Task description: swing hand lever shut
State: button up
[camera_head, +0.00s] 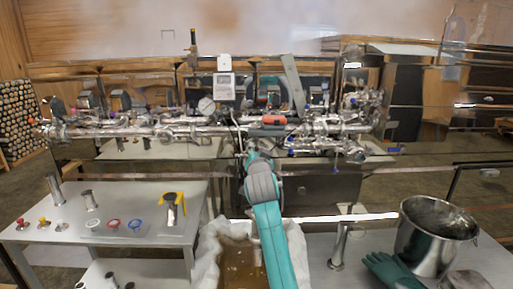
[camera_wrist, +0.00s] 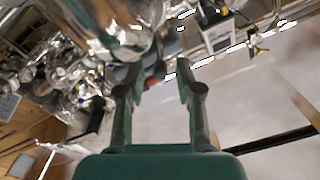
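My gripper (camera_wrist: 159,70) is open in the wrist view, with its two fingers apart. A small orange-red piece (camera_wrist: 153,82), perhaps a lever grip, shows by the left fingertip; I cannot tell whether they touch. In the head view my teal arm reaches up to the steel pipework (camera_head: 180,130), and its end is hard to make out there. A red-orange handle-like part (camera_head: 273,120) sits on the pipes just above the arm's end. A grey flat bar (camera_head: 293,85) stands tilted behind it. I cannot tell for sure which part is the hand lever.
A large shiny steel body (camera_wrist: 115,25) is close above the left finger in the wrist view. A grey table (camera_head: 150,215) with small fittings stands left. A steel bucket (camera_head: 430,235) and a green glove (camera_head: 388,270) are at right. A lined bin (camera_head: 208,255) stands below my arm.

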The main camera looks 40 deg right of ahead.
jog(key=shift+x, duration=2.1)
grip_shut()
